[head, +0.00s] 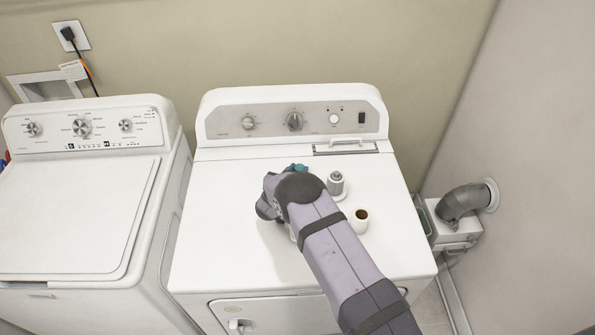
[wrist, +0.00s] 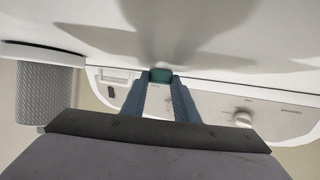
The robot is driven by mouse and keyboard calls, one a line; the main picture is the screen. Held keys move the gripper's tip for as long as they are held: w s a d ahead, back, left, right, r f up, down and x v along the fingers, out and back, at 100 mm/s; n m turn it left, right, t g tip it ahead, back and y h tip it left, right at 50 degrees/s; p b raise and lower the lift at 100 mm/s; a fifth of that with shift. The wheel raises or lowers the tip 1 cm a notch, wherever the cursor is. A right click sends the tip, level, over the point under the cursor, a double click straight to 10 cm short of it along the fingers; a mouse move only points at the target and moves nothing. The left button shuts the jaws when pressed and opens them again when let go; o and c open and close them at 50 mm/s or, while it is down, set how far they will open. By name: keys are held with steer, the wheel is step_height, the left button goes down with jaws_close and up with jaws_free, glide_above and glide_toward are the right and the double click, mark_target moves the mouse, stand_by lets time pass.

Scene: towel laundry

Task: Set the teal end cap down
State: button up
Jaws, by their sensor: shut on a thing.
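My gripper (wrist: 161,80) is shut on the small teal end cap (wrist: 161,75), which sits between the blue fingertips in the wrist view. In the head view, a bit of the teal cap (head: 300,168) shows just beyond my wrist, which hides most of the gripper. The cap is over the white top of the right-hand machine (head: 215,225), left of a short grey-and-white post. In the wrist view the cap is close to the white surface; I cannot tell whether it touches.
The grey-and-white post (head: 335,184) and a cream roll with a brown hollow (head: 359,220) stand right of my gripper. A handled strip (head: 346,148) and control panel (head: 293,120) lie behind. The left part of the top is clear. A grey ribbed cylinder (wrist: 45,92) shows in the wrist view.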

steer(key=o, duration=1.1)
steer(key=shift+r, duration=0.15)
steer(key=shift+r+p, duration=0.75)
steer(key=shift+p, duration=0.25)
steer(key=b+v, duration=0.4)
steer(key=v, duration=0.8)
steer(key=shift+f, duration=0.2)
steer(key=shift+r, duration=0.1)
